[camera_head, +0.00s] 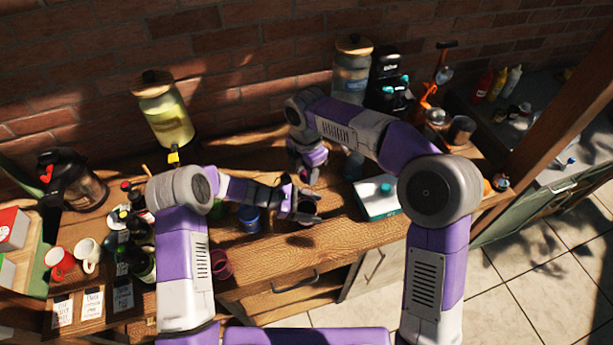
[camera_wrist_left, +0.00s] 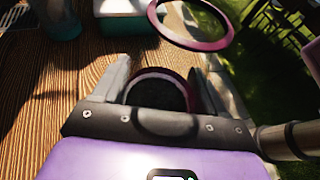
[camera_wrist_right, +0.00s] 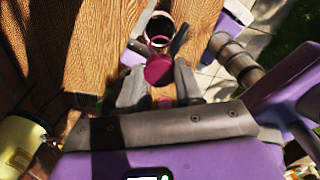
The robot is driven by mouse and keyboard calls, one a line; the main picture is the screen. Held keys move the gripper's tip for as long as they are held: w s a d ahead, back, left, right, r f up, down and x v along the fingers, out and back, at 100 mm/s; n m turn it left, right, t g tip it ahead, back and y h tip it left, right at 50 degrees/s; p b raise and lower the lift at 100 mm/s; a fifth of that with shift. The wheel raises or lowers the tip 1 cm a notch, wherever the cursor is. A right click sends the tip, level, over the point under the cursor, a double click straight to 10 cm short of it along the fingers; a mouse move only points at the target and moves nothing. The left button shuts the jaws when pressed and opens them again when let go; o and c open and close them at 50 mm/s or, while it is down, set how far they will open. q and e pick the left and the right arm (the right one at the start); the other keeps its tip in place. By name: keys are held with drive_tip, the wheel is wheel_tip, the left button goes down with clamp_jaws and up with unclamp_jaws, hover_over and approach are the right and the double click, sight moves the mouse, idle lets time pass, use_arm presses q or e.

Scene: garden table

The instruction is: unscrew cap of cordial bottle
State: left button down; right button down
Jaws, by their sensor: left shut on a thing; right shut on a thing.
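My left gripper (camera_head: 306,207) is shut on a round, dark-centred thing with a pink rim (camera_wrist_left: 162,76); it also shows between the left fingertips in the right wrist view (camera_wrist_right: 158,17). I cannot tell whether this is the cordial bottle. A magenta ring (camera_wrist_left: 228,40) shows just beyond it in the left wrist view. My right gripper (camera_head: 308,177) points down just behind the left one. In the right wrist view it is shut on a small magenta round thing (camera_wrist_right: 158,71), cap-like in shape. The two held things are close together; whether they touch is unclear.
A blue cup (camera_head: 250,219) and a magenta cup (camera_head: 221,264) stand left of the grippers. Dark bottles (camera_head: 139,264) and mugs (camera_head: 89,256) crowd the left. A green-and-white box (camera_head: 377,197) is at the right. Drink dispensers (camera_head: 165,118) stand at the back.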

use_arm(q)
unclamp_jaws()
